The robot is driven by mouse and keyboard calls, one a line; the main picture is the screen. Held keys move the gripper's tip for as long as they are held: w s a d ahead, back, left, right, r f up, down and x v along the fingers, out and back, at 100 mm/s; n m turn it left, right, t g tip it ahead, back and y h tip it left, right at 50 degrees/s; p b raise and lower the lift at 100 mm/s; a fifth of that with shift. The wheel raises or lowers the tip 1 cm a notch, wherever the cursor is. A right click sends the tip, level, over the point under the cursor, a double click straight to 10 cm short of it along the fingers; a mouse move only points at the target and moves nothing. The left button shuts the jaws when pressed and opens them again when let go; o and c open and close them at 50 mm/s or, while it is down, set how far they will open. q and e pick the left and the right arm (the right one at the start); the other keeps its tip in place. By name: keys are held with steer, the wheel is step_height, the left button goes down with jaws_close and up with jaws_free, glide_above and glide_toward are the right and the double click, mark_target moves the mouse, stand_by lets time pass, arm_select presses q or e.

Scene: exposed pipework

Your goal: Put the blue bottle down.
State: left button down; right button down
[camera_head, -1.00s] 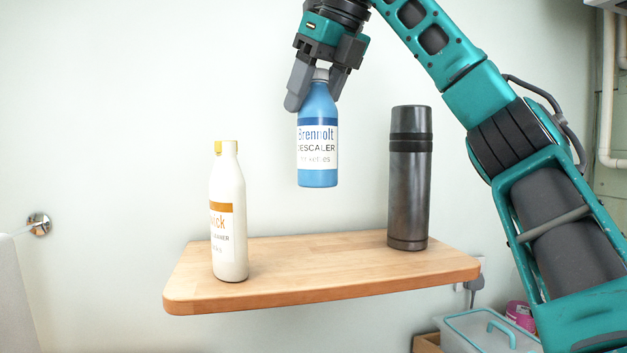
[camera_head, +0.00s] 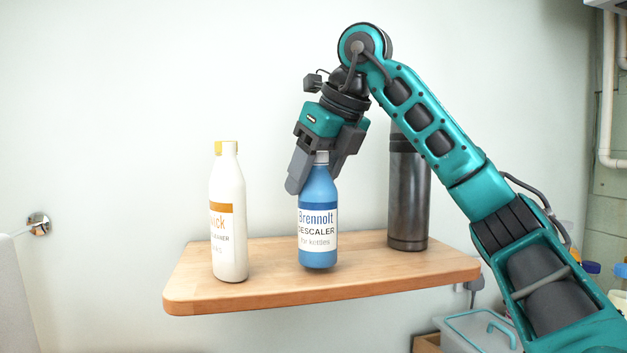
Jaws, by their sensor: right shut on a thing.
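The blue bottle (camera_head: 318,218) has a white label reading Brennolt Descaler and a pale cap. It is upright over the middle of the wooden shelf (camera_head: 350,284), between a white bottle and a dark flask. Its base is at or just above the shelf top; I cannot tell whether it touches. My right gripper (camera_head: 320,175) comes down from above and is shut on the blue bottle around its neck and cap. My left gripper is not in view.
A white bottle with a yellow cap (camera_head: 228,213) stands on the shelf's left. A dark flask (camera_head: 407,205) stands at the right, its top partly hidden by my right arm. A clear lidded box (camera_head: 470,332) is below right.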

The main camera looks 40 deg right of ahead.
steer(key=shift+f, duration=0.35)
steer(key=shift+c, duration=1.5)
jaws_free()
steer(key=v, duration=1.2)
steer(key=shift+a, duration=0.1)
